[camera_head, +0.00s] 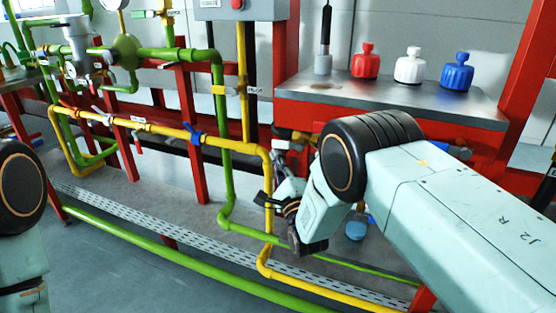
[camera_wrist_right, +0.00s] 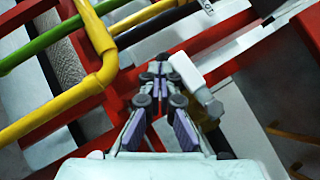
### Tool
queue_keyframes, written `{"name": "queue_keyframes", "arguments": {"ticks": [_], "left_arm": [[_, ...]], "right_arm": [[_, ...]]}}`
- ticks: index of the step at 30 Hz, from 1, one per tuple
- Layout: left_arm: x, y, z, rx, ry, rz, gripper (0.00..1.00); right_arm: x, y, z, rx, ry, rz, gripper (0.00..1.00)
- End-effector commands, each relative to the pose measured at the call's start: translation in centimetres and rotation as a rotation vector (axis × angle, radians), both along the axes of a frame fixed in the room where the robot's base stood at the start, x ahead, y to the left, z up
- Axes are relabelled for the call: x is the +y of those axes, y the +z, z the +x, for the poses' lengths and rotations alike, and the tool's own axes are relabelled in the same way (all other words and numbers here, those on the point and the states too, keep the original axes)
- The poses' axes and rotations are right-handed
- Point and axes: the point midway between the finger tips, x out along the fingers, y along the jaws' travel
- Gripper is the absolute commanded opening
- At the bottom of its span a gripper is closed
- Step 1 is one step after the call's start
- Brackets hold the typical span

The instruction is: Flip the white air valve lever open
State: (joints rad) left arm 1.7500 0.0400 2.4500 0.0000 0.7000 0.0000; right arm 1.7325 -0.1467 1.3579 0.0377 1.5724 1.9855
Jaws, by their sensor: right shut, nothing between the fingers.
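In the right wrist view a white lever-like piece (camera_wrist_right: 187,72) stands just right of my right gripper's fingertips (camera_wrist_right: 158,69). It looks like the white air valve lever, and I cannot tell whether the fingers touch it. The fingers are shut with nothing between them. In the head view my right gripper (camera_head: 279,168) is beside the yellow pipe's upper bend, below the front of the red bench. My own wrist and forearm hide much of the valve area there, so the lever is not clear. My left gripper is out of view; only part of that arm shows.
Yellow pipe (camera_head: 237,147) and green pipe (camera_head: 227,181) run close left of the gripper. A blue lever (camera_head: 194,134) sits on the yellow pipe. Red, white and blue knobbed caps (camera_head: 409,65) stand on the red bench (camera_head: 313,90). Open floor lies at lower left.

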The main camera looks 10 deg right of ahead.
Motion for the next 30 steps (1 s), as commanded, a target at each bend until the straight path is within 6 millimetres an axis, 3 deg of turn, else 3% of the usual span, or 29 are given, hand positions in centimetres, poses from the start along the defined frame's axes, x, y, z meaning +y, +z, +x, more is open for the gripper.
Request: {"name": "queue_keyframes", "arguments": {"ticks": [8, 19, 30], "left_arm": [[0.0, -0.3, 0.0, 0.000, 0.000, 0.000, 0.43], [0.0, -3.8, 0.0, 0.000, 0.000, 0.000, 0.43], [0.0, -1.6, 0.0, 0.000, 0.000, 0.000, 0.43]], "right_arm": [[0.0, -0.4, 0.0, 0.000, 0.000, 0.000, 0.00], [0.0, -4.5, 0.3, 0.000, -0.003, 0.000, 0.00], [2.8, -9.2, -4.2, 0.003, -0.002, 0.000, 0.00]]}}
